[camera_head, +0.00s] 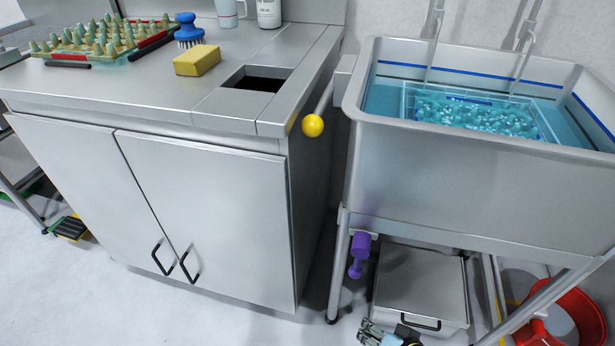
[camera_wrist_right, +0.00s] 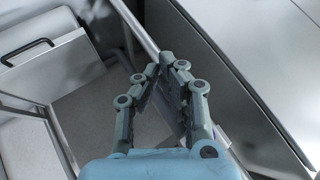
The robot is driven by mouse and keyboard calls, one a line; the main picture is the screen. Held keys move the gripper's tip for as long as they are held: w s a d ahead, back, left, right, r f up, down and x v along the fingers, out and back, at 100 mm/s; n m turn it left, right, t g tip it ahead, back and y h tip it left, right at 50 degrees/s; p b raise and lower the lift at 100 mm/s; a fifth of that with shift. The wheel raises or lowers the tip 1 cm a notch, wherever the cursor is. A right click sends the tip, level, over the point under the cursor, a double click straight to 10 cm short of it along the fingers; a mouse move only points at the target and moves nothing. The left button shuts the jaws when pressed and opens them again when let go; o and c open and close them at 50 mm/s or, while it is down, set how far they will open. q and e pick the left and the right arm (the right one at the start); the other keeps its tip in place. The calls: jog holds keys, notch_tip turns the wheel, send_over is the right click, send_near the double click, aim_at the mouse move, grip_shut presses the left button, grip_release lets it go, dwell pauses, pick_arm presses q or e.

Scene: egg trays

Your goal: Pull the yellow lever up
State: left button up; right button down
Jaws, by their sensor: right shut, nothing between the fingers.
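The yellow lever shows as a yellow ball knob (camera_head: 313,126) on a metal rod that slopes up to the left side of the steel sink (camera_head: 440,180). It sits in the gap between the cabinet and the sink. My right gripper (camera_head: 378,335) is at the bottom edge of the head view, well below the knob and apart from it. In the right wrist view my right gripper (camera_wrist_right: 168,62) is shut with its fingertips together and nothing between them. The yellow knob is not visible in the wrist view. My left gripper is not in view.
A steel cabinet (camera_head: 205,215) stands left of the lever, its counter holding a yellow sponge (camera_head: 197,60), a blue brush (camera_head: 188,30) and an egg tray (camera_head: 135,55). A purple valve handle (camera_head: 360,250) hangs under the sink. Below are a lidded metal box (camera_head: 420,282) and a red bucket (camera_head: 580,315).

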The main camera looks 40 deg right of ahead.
pick_arm(q)
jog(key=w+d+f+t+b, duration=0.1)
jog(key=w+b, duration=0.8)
jog(key=b, duration=2)
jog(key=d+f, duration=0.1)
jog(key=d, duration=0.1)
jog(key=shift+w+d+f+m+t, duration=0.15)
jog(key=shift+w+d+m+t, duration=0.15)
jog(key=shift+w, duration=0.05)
pick_arm(e)
jog(key=w+r+m+t+h, duration=0.6)
jog(key=w+r+m+h, duration=0.2)
jog(key=m, duration=0.7)
jog(key=w+r+m+t+h, duration=0.6)
jog(key=w+r+m+h, duration=0.2)
jog(key=m, duration=0.7)
jog(key=w+r, duration=0.2)
jog(key=w, duration=0.2)
jog(key=shift+w+m+h, duration=0.4)
jog(key=shift+r+t, duration=0.25)
jog(key=shift+t, duration=0.05)
jog(key=shift+d, duration=0.1)
